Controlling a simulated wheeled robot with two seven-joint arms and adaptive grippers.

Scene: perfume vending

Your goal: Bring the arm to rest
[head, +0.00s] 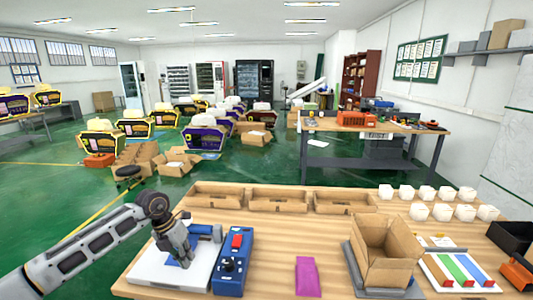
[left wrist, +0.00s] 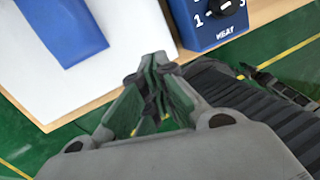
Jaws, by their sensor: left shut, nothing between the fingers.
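My left arm (head: 85,250) reaches in from the left in the head view, and its left gripper (head: 184,262) points down over the white plate (head: 150,268) at the table's left end. The gripper is shut and empty. In the left wrist view its fingertips (left wrist: 152,62) meet near the edge of the white plate (left wrist: 110,85). Beside the plate stands a blue control box (head: 233,265) with a red switch and a dial; the dial is marked HEAT in the wrist view (left wrist: 215,20). My right gripper is not in view.
A magenta packet (head: 308,277) lies mid-table. To its right are an open cardboard box (head: 388,250), a tray with coloured strips (head: 458,271) and several white cups (head: 440,212). Low cardboard trays (head: 282,199) line the back. Green floor (head: 45,210) is clear at left.

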